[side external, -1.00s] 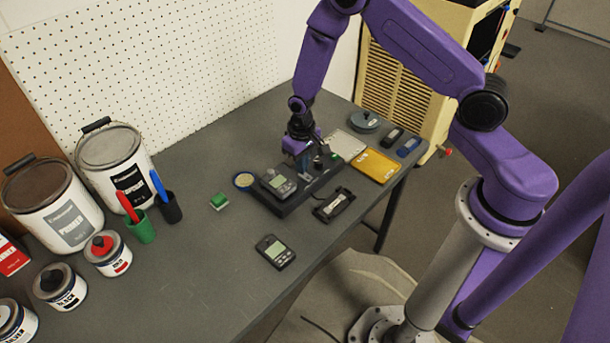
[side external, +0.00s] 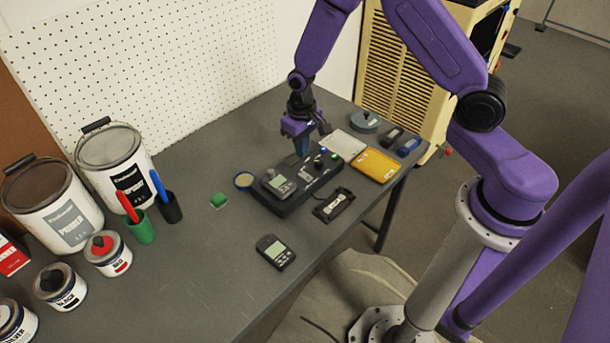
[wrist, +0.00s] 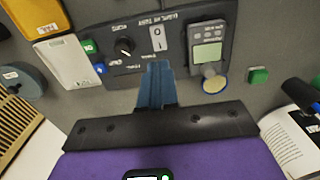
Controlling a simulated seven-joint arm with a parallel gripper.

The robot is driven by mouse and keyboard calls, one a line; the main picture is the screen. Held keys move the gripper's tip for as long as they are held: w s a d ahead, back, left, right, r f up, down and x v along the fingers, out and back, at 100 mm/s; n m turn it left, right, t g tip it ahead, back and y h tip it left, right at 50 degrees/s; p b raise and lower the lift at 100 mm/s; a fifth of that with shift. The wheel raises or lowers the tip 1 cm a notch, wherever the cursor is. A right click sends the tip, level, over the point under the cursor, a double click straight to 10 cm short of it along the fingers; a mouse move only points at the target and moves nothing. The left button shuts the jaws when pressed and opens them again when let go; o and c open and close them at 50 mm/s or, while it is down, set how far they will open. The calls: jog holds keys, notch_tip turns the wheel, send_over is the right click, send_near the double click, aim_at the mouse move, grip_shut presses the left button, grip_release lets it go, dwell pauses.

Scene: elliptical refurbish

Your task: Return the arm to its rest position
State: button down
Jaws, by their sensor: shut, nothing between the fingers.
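My gripper (side external: 301,146) is shut and empty. It hangs above the back side of a dark test station (side external: 311,186) on the grey table. In the wrist view my gripper's fingers (wrist: 156,68) are together, in front of the station's panel (wrist: 130,48), which has a black knob, a white switch and green and blue buttons. A grey handheld meter (side external: 279,184) with a screen sits on the left end of the station; it also shows in the wrist view (wrist: 208,47). The fingertips look apart from the panel, but the exact gap is hard to tell.
A second meter (side external: 275,251) lies near the front edge. A black holder (side external: 334,204), a yellow tray (side external: 376,165) and a white plate (side external: 343,145) lie around the station. Paint cans (side external: 116,165) and pen cups (side external: 141,228) stand left. A pegboard (side external: 170,70) rises behind.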

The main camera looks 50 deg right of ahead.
jog(key=s+a+r+n, duration=0.3)
jog(key=s+r, duration=0.3)
jog(key=r, duration=0.1)
jog(key=s+a+r+n, duration=0.3)
jog(key=s+r, duration=0.3)
jog(key=s, duration=0.1)
jog(key=s+d+r+n, duration=0.2)
jog(key=s+r+n, duration=0.1)
jog(key=s, duration=0.5)
jog(key=s+d+r+n, duration=0.2)
jog(key=s+r+n, duration=0.1)
jog(key=s, duration=0.5)
jog(key=shift+s+d+r+n, duration=0.15)
jog(key=shift+d+r+n, duration=0.2)
jog(key=shift+r, duration=0.25)
